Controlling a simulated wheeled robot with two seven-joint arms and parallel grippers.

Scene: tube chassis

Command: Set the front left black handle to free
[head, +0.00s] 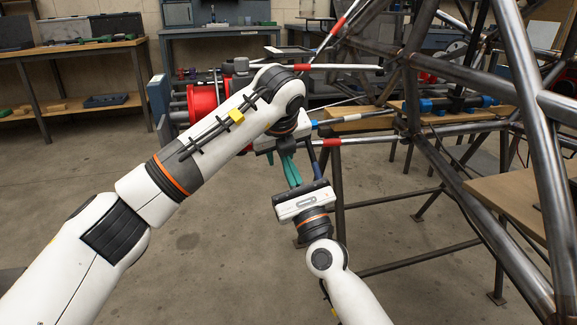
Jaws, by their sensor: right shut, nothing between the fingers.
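The steel tube chassis (418,95) fills the right side of the head view. I cannot clearly make out the front left black handle; the area around my two grippers is crowded and partly hidden. My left gripper (270,156) is at the end of the arm from the left, near the chassis's left side. Its fingers are mostly hidden, so its opening does not show. My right gripper (288,160) comes from below, with its teal fingers close together, pointing up just below the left wrist. It is shut and empty.
Tubes with red and blue bands (330,67) stick out left from the chassis. A machine with a red drum (203,102) stands behind my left arm. Workbenches (70,50) line the back wall. A wooden board (515,195) is at right. The floor at lower centre is clear.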

